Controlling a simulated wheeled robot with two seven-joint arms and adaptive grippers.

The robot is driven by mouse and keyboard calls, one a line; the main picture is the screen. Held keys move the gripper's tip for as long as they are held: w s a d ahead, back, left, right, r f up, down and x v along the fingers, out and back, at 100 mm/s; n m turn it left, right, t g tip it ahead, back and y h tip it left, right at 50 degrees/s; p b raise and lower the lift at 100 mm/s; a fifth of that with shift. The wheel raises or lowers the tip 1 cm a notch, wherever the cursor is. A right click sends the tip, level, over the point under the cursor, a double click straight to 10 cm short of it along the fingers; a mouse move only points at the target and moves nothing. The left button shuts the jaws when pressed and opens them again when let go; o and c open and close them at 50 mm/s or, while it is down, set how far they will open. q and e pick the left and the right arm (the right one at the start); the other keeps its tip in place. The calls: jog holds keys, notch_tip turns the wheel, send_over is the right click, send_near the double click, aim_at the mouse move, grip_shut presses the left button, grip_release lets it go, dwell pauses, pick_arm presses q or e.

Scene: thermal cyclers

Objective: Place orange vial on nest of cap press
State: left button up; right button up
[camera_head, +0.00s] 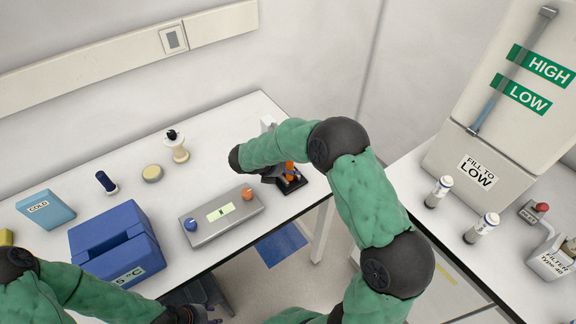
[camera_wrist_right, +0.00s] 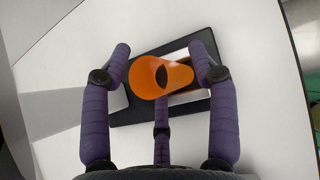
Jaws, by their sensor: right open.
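The orange vial (camera_wrist_right: 160,76) stands over the dark base of the cap press (camera_wrist_right: 122,112) in the right wrist view, and I see it from above. In the head view the vial (camera_head: 289,168) shows only in part, over the black press base (camera_head: 291,184). My right gripper (camera_wrist_right: 160,68) is open, with its purple fingers around the vial and visible gaps at the sides. My right arm hides much of the press in the head view. My left gripper (camera_head: 200,314) is at the bottom edge, partly cut off, and its opening is unclear.
A grey device (camera_head: 222,216) with a blue and an orange knob lies left of the press. A blue box (camera_head: 115,243), a COLD block (camera_head: 45,210), a dark vial (camera_head: 106,182) and a white spool-like item (camera_head: 177,148) share the table.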

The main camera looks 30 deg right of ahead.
jog(key=shift+r, duration=0.25)
jog(key=p+v, duration=0.2)
jog(key=v, duration=1)
jog(key=shift+r+p, duration=0.3)
jog(key=shift+r, duration=0.05)
jog(key=shift+s, duration=0.1)
